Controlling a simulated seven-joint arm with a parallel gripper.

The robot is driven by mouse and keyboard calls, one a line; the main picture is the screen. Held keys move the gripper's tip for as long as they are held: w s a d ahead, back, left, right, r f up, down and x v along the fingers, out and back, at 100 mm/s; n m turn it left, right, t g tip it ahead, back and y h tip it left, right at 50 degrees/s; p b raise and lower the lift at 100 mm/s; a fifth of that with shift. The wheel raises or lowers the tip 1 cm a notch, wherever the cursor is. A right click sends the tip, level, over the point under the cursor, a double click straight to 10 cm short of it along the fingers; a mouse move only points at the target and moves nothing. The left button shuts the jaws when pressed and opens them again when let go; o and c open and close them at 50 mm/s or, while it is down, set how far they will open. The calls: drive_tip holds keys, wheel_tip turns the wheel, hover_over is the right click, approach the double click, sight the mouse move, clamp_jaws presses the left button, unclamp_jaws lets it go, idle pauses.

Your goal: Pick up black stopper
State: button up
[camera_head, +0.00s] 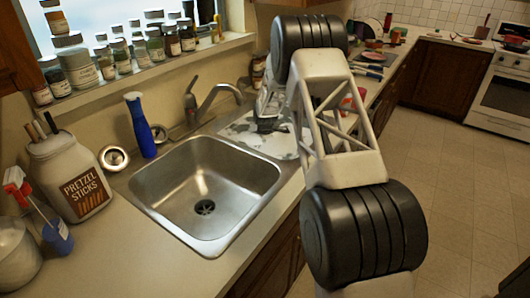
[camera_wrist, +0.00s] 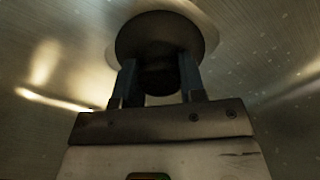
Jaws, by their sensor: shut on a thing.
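The black stopper (camera_wrist: 165,30) is a dark round disc with a narrower dark part under it, in the upper middle of the wrist view. My gripper (camera_wrist: 158,75) has its two blue-grey fingers on either side of that narrower part and is shut on it. Pale and brushed metal surfaces show behind the stopper. In the head view my gripper (camera_head: 268,122) is low over the right-hand part of the sink area, partly behind my arm. I cannot make out the stopper clearly there.
The empty sink basin (camera_head: 207,185) with a drain lies left of my gripper. The faucet (camera_head: 215,100) stands behind it. A blue bottle (camera_head: 139,125), pretzel jar (camera_head: 72,178) and spray bottle (camera_head: 40,210) stand left. Several jars line the window sill (camera_head: 130,75).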

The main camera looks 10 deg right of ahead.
drive_tip(key=shift+r, duration=5)
